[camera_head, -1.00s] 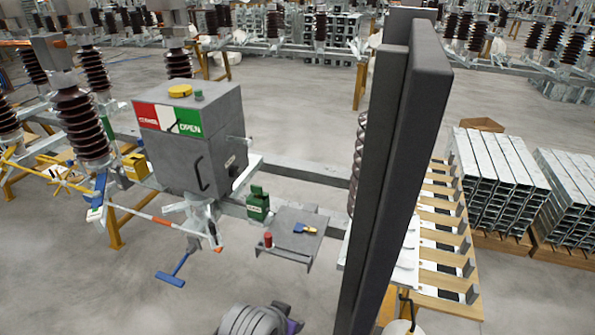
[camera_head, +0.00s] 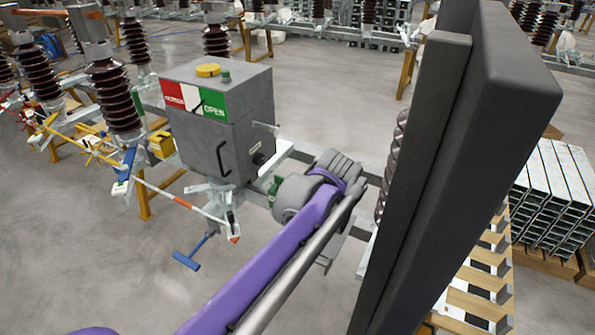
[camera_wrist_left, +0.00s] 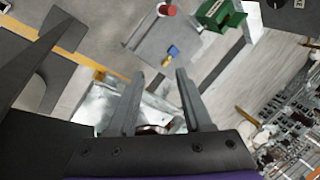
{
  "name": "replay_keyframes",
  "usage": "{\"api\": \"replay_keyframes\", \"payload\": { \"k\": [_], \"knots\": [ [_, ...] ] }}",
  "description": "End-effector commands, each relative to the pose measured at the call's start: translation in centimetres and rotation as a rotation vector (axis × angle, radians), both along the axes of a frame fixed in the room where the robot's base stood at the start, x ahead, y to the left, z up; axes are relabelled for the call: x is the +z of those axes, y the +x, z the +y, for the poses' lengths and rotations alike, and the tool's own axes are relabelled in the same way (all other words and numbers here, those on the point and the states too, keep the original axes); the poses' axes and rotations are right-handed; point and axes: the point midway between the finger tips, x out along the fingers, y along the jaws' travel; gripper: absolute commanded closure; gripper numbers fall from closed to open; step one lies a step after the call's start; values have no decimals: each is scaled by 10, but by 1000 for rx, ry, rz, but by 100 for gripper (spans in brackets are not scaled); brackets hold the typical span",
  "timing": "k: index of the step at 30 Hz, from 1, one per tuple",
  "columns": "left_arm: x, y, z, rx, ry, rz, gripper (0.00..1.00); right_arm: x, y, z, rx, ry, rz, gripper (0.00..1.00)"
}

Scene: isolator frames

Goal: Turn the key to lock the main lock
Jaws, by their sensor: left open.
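My left gripper (camera_wrist_left: 160,76) is open and empty, its two fingers pointing toward a grey shelf (camera_wrist_left: 150,42). A small key-like piece with a blue head and a yellow end (camera_wrist_left: 172,52) lies on the shelf, beyond the fingertips and apart from them. A green lock-like block (camera_wrist_left: 220,12) sits beside the shelf; it shows only partly in the head view (camera_head: 275,186). In the head view my purple left arm hides most of the shelf, the blue piece and the fingertips. A dark round fitting (camera_head: 258,159) is on the grey cabinet's (camera_head: 240,130) side. My right gripper is not in view.
A red cylinder (camera_wrist_left: 168,10) stands on the shelf. A red and green OPEN label (camera_head: 195,100) is on the cabinet. A blue T-handle (camera_head: 187,260) hangs below. A large dark upright beam (camera_head: 450,150) blocks the view at the right.

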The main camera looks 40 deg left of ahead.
Motion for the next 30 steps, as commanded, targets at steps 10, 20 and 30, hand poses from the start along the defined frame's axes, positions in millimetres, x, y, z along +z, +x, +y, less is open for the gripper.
{"api": "replay_keyframes", "payload": {
  "k": [10, 20, 30],
  "knots": [
    [-16, 115, 100, -334, 323, 381, 50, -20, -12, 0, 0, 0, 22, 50],
    [-60, 167, 178, -575, 480, 725, 50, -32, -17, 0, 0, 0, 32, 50],
    [-78, 171, 199, -621, 499, 796, 50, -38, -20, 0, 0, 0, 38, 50]
  ]
}}
